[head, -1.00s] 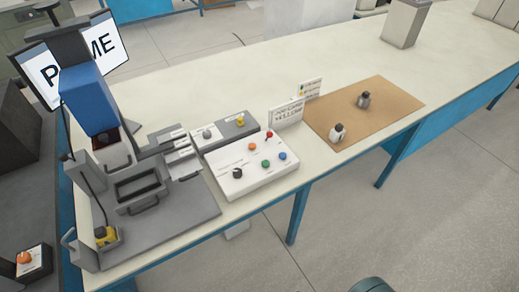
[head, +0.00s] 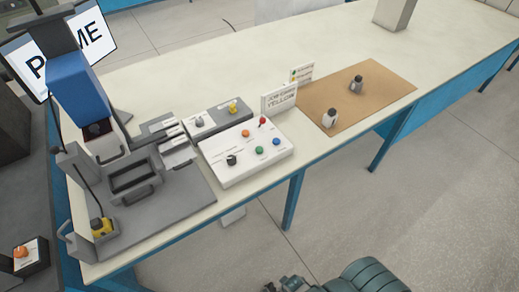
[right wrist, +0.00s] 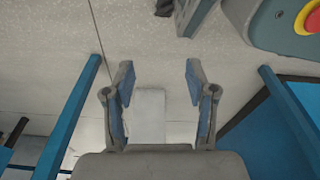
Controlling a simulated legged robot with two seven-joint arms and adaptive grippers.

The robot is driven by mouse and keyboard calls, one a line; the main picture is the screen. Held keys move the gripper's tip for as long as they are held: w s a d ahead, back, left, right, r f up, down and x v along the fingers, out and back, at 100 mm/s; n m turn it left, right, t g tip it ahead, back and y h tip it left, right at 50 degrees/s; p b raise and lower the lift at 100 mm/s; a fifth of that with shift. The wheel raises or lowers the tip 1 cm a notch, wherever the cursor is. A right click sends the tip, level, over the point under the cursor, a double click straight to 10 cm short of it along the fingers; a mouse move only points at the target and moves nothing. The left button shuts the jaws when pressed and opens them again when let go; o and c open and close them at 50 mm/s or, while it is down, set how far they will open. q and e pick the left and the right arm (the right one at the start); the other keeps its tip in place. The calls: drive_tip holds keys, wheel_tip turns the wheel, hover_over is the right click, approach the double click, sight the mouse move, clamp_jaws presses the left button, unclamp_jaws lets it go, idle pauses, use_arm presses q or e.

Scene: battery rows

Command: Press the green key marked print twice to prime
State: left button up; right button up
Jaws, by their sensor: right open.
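The green key (head: 259,150) is a small round button on the sloped white control box (head: 226,179) on the bench. Orange (head: 245,133) and blue (head: 276,142) buttons, a red-topped lever (head: 262,122) and a black knob (head: 231,159) share the box. The key's label is too small to read. A screen (head: 93,32) shows part of the word PRIME behind a machine. My right gripper (right wrist: 159,78) is open and empty in the right wrist view, over the floor. Part of my right arm shows at the bottom of the head view, below the bench front. My left gripper is not in view.
A grey and blue press machine (head: 84,92) stands left of the box. Small signs (head: 281,97) stand behind it. A brown mat (head: 388,98) with two small bottles lies to the right. Blue bench legs (head: 292,200) stand in front.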

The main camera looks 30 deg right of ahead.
clamp_jaws()
idle(1.1)
